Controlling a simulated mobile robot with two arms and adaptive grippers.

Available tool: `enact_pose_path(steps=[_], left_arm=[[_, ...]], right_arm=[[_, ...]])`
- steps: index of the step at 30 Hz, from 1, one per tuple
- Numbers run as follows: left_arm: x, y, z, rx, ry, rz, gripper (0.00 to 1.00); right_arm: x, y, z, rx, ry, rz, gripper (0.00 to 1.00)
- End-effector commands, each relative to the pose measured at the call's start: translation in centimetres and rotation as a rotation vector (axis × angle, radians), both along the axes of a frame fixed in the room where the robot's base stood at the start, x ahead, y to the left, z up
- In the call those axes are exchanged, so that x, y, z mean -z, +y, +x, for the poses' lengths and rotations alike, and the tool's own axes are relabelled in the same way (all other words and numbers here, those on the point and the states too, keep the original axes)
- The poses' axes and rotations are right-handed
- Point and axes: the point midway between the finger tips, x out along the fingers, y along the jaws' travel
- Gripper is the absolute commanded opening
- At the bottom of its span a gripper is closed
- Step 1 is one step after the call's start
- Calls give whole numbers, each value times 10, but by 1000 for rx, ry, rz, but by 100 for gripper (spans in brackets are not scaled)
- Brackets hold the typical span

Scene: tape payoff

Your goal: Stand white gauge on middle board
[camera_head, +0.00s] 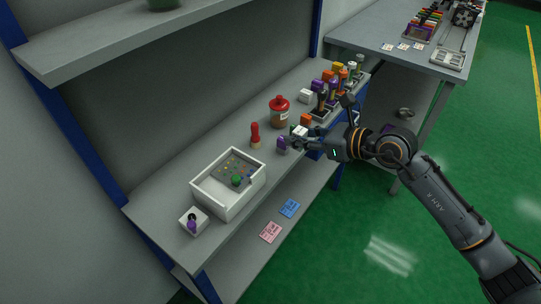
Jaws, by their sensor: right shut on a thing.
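The middle board (156,196) is the grey shelf level that carries most of the objects, between an upper and a lower board. My right gripper (298,141) is over its front edge, shut on a small white piece (299,130) that appears to be the white gauge. The fingers partly hide it, and its exact shape is too small to tell. A purple piece (281,143) stands just left of the fingertips. My left gripper is not in view.
A red-lidded jar (279,112), a red-topped piece (255,135) and an open white box (204,207) stand left of the gripper. Several coloured tools crowd the board's right end. Pink (270,232) and blue (290,208) cards lie on the lower board.

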Motion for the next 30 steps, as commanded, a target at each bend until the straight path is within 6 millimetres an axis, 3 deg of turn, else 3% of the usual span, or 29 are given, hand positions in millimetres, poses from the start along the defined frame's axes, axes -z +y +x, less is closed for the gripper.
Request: enact_pose_path(steps=[3, 10, 17, 24, 30], left_arm=[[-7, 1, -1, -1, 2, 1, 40], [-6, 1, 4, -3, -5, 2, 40], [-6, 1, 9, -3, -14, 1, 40], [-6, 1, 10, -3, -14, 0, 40], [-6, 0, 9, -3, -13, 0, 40]], right_arm=[[9, 29, 13, -2, 1, 6, 0], [52, 55, 27, 0, -1, 1, 0], [68, 66, 33, 0, -1, 2, 0], [100, 69, 35, 2, 1, 2, 0], [102, 69, 35, 1, -3, 2, 0]])
